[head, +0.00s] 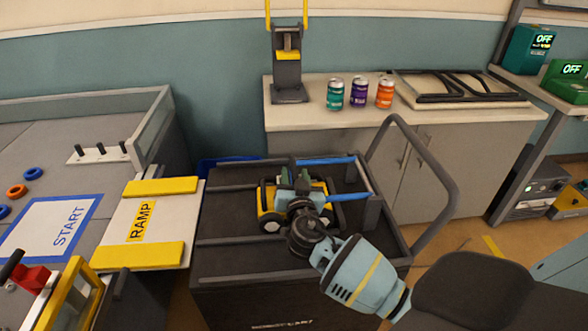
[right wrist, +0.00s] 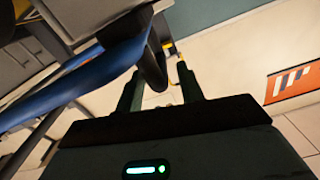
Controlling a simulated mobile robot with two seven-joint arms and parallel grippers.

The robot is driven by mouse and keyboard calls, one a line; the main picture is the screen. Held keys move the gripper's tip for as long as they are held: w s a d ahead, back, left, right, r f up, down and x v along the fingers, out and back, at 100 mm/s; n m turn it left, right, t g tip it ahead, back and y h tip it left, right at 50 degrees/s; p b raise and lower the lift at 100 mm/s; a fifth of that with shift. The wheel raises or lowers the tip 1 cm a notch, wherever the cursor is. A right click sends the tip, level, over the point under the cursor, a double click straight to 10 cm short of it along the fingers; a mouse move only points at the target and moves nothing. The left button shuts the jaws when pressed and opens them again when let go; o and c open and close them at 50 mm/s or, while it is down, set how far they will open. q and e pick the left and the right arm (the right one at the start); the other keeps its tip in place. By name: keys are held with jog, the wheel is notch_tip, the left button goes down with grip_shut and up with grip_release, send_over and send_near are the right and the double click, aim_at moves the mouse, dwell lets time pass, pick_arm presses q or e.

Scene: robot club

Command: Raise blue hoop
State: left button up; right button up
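A blue hoop (head: 348,196) shows as blue bars at the right side of the dark cart, low over its top. My right gripper (head: 300,181) reaches in from the lower right over the cart, left of the hoop; its fingertips are hard to make out there. In the right wrist view its two fingers (right wrist: 161,88) stand apart, with a dark curved bar between or behind them. A blue bar (right wrist: 75,82), seemingly the hoop, crosses the left of that view beside the left finger. I cannot tell whether they touch. My left gripper is not in view.
A small yellow wheeled robot (head: 270,222) sits on the cart (head: 235,262), partly hidden by my arm. A grey cart handle (head: 440,170) rises at the right. A ramp (head: 143,222) adjoins the cart's left. Several cans stand on the counter (head: 300,117) behind.

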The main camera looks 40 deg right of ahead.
jog(key=shift+x, duration=1.45)
grip_shut()
